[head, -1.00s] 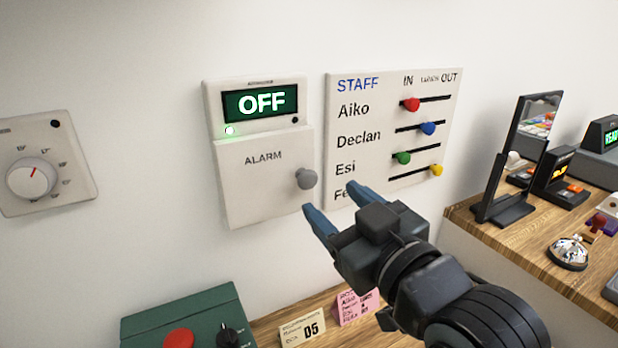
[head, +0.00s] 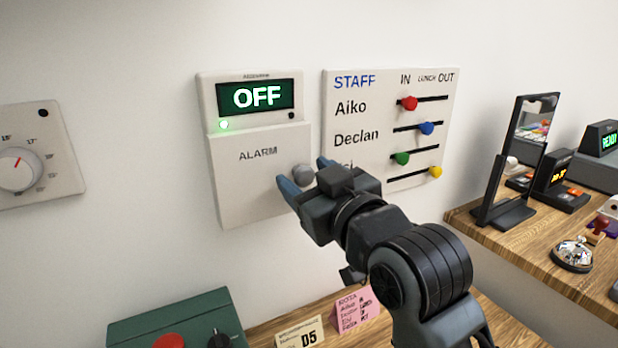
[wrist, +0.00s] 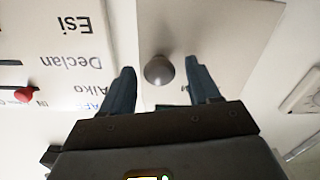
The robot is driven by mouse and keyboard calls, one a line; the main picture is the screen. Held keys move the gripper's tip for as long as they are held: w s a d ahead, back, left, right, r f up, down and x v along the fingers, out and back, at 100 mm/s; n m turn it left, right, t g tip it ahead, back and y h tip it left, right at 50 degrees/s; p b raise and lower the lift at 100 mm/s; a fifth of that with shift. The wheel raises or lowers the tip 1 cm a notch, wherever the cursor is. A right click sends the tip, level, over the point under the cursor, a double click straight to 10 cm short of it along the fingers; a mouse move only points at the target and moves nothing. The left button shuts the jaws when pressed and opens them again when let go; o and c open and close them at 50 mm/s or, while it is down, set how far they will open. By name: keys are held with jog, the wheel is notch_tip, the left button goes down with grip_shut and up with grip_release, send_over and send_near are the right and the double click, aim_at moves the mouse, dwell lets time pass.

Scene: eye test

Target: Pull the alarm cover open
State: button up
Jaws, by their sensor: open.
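The alarm box (head: 207,100) hangs on the wall, with a display reading OFF and a lit green light. Its white cover (head: 240,185), marked ALARM, looks closed. A round grey knob (head: 303,174) sits near the cover's right edge. My gripper (head: 302,172) is open, with its blue fingers around the knob's position, one on each side. In the wrist view the knob (wrist: 159,70) lies between the two spread fingers (wrist: 160,88), with gaps on both sides. The wrist view shows the cover (wrist: 215,30) upside down. Part of the cover's lower right is hidden by my gripper in the head view.
A staff board (head: 390,95) with coloured sliders hangs close on the right, partly behind my gripper. A dial (head: 20,170) is on the wall at left. Below are a green box (head: 180,315) and cards (head: 300,334). A wooden shelf (head: 480,235) with a mirror stands at right.

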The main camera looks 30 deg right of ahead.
jog(key=shift+c, duration=0.4)
grip_shut()
